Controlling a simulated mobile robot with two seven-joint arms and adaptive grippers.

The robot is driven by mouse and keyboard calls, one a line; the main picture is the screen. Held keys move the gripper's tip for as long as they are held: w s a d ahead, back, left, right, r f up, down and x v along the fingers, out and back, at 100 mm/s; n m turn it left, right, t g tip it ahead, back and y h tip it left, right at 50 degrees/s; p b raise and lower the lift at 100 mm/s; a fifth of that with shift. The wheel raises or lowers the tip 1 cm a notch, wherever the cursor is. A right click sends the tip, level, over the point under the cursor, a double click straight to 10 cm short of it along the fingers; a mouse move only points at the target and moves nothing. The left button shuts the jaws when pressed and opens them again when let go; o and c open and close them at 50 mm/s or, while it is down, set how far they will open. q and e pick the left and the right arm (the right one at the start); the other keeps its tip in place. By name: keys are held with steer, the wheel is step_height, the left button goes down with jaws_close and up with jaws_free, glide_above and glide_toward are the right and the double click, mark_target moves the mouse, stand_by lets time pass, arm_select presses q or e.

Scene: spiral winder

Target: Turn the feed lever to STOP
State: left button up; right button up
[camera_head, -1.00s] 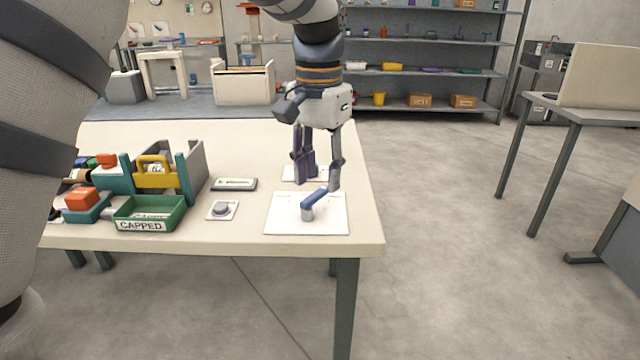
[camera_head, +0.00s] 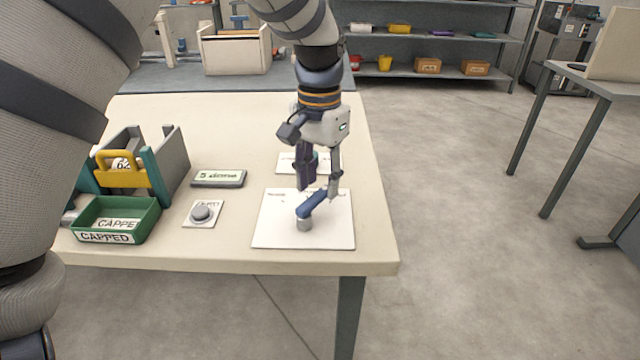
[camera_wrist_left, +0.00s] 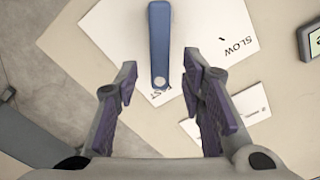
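The feed lever (camera_head: 313,203) is a blue bar on a short grey post, standing on a white plate (camera_head: 335,236) near the table's front right. Its free end points back and to the right in the head view. My left gripper (camera_head: 320,190) points down at that free end, fingers apart. In the left wrist view the blue lever (camera_wrist_left: 160,40) lies between the open fingers of my left gripper (camera_wrist_left: 160,82), with a gap on each side. The plate reads SLOW at one side and partly hidden letters ending in ST near the lever's end. I cannot make out STOP. My right gripper is out of view.
Left of the plate are a grey round knob (camera_head: 201,213) on a small plate, a dark label block (camera_head: 218,178), a green CAPPED bin (camera_head: 150,222) and a yellow-handled carrier (camera_head: 122,180). A white card (camera_head: 288,163) lies behind the gripper. The table's right edge is close.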

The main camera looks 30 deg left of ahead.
arm_select(q)
steer(key=shift+f, duration=0.8)
steer(key=shift+c, duration=0.3)
jaws_close()
